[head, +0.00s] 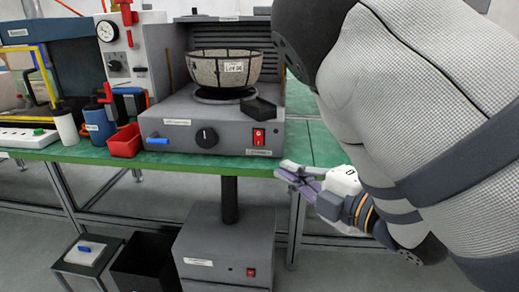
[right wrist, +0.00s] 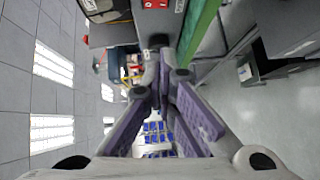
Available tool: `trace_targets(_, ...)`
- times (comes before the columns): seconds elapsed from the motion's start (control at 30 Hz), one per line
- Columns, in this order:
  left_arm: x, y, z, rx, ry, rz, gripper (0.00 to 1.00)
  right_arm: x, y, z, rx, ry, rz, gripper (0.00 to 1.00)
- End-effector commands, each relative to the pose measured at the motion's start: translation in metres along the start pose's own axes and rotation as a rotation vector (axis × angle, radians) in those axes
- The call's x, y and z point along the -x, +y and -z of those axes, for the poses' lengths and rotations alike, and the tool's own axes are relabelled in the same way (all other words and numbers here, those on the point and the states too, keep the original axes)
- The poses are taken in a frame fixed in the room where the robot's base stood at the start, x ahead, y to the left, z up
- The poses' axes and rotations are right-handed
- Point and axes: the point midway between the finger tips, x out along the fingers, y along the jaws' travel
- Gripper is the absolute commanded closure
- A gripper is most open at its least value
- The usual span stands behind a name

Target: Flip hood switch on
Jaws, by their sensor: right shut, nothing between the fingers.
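A red rocker switch (head: 258,137) sits on the front right of the grey bench unit (head: 222,140), right of a black knob (head: 207,138). The switch also shows at the top edge of the right wrist view (right wrist: 155,4). I cannot read the labels beside it. My right gripper (head: 285,173), with purple finger pads, is shut and empty. It is in front of the green bench edge, lower and to the right of the switch, apart from it. Its fingers also show in the right wrist view (right wrist: 163,88). My left gripper is not in view.
A grey box (head: 225,245) under the bench has another red switch (head: 251,272). A bowl (head: 226,68) stands on the bench unit. A red bin (head: 125,142) and a blue container (head: 98,124) stand left of it. The green bench edge (head: 322,150) is bare beside my gripper.

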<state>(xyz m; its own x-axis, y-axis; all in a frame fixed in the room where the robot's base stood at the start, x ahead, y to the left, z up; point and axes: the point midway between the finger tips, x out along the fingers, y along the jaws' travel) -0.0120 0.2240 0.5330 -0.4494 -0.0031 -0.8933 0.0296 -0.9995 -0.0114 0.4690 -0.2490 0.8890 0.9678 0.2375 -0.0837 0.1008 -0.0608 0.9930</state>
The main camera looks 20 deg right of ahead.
Motion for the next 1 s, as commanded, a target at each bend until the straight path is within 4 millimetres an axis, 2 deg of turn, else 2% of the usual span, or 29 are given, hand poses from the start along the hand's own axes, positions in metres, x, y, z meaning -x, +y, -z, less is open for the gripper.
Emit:
trace_targets(0.17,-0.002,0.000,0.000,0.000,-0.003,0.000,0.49,-0.014,-0.001,0.000,0.000,0.002,-0.001,1.00)
trace_targets(0.57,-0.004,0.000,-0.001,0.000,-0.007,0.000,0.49,-0.100,-0.001,0.000,-0.003,0.000,0.000,1.00)
trace_targets(0.6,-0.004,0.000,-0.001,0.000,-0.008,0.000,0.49,-0.106,-0.001,-0.005,-0.004,-0.003,0.000,1.00)
trace_targets(0.8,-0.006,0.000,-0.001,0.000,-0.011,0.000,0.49,-0.124,-0.001,-0.024,-0.004,-0.002,0.001,1.00)
trace_targets(1.0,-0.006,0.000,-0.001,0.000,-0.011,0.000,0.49,-0.128,-0.001,-0.029,-0.004,-0.002,0.003,1.00)
